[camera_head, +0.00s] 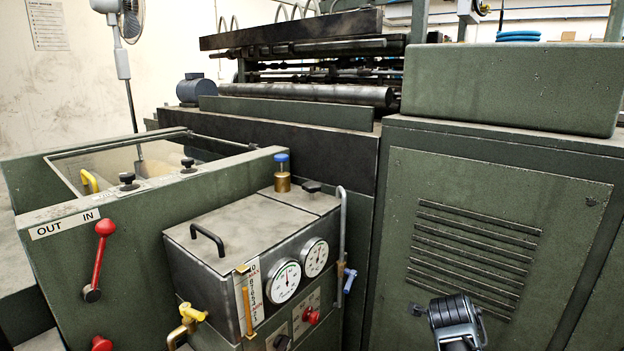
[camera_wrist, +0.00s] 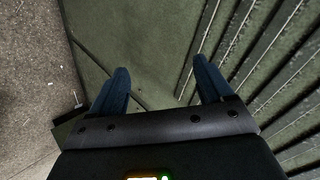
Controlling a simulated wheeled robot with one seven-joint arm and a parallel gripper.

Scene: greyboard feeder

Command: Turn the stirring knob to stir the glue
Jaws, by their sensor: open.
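No knob is labelled legibly as the stirring knob. The grey glue unit (camera_head: 215,260) stands at the centre left of the head view. A black knob (camera_head: 282,342) and a red knob (camera_head: 311,316) are low on its front, under two round dials. Two more black knobs, one nearer (camera_head: 127,180) and one farther (camera_head: 188,164), sit on the rim of the glass-topped box. My gripper (camera_wrist: 161,80) shows in the wrist view with its two blue fingers apart and nothing between them. It faces a green louvred panel, away from the knobs.
The large green cabinet (camera_head: 440,180) with louvres fills the right. A red lever (camera_head: 98,260) sticks out at the left, by an OUT/IN label. A yellow-handled tap (camera_head: 191,313) and a grey pipe (camera_head: 341,235) project from the glue unit. Bare floor (camera_wrist: 35,80) shows in the wrist view.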

